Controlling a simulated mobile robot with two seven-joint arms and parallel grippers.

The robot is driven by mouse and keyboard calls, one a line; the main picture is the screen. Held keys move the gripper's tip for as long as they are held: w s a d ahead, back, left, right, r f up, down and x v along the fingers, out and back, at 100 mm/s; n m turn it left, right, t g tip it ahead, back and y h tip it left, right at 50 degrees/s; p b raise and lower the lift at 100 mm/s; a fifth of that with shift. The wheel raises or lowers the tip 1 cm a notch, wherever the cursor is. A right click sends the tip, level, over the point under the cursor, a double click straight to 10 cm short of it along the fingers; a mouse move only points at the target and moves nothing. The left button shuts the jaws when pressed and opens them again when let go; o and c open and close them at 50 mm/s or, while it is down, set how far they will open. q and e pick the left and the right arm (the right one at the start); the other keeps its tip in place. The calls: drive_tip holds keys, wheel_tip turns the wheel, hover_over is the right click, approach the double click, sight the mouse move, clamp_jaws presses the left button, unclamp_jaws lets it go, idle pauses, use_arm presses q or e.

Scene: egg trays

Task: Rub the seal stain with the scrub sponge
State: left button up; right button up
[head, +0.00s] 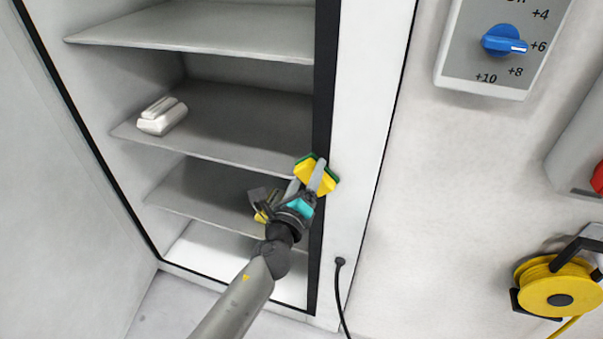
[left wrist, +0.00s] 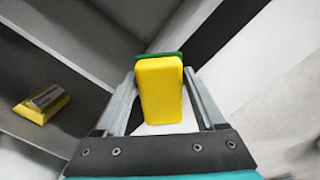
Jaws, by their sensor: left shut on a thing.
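The scrub sponge (head: 318,176) is yellow with a green scouring side. My left gripper (head: 314,179) is shut on it, at the black seal strip (head: 322,110) along the right edge of the open cabinet. In the left wrist view the sponge (left wrist: 160,88) sits between the two fingers, its green side facing away, against or close to the seal (left wrist: 205,45); I cannot tell if it touches. The stain is not visible; the sponge and gripper may hide it. My right gripper is not in view.
Grey shelves (head: 225,107) fill the cabinet; a white item (head: 162,116) lies on one. A yellow item (left wrist: 42,104) lies on a shelf in the left wrist view. A dial box (head: 495,45), a black cable (head: 341,285) and a yellow cable reel (head: 557,290) are on the right.

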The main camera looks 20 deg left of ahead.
use_arm(q)
drive_tip(key=shift+d, duration=1.2)
drive_tip(key=shift+a, duration=0.1)
drive_tip(key=shift+w+a+r, duration=0.1)
drive_tip(key=shift+w+a, duration=0.05)
drive_tip(key=shift+a, duration=0.9)
drive_tip(key=shift+w+a+r, duration=0.1)
drive_tip(key=shift+a, duration=0.9)
drive_tip(key=shift+s+f, duration=0.2)
drive_tip(key=shift+s, duration=2.75)
